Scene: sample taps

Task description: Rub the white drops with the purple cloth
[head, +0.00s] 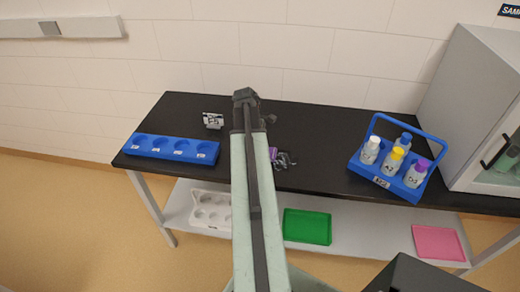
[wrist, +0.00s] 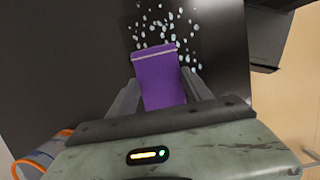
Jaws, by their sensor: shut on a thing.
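The purple cloth (wrist: 160,82) is between the two fingers of my gripper (wrist: 160,90) in the wrist view, and the gripper is shut on it. It has a pale stripe near its far edge. A small part of the cloth (head: 273,154) shows beside my arm in the head view. The white drops (wrist: 170,32) lie scattered on the black bench top, just beyond and beside the cloth's far edge in the wrist view. I cannot tell whether the cloth touches the bench.
A blue rack (head: 172,149) with round holes stands at the bench's left. A blue carrier (head: 388,177) with several capped bottles stands at the right, near a grey cabinet (head: 470,110). Green (head: 307,227) and pink (head: 438,243) trays lie on the lower shelf.

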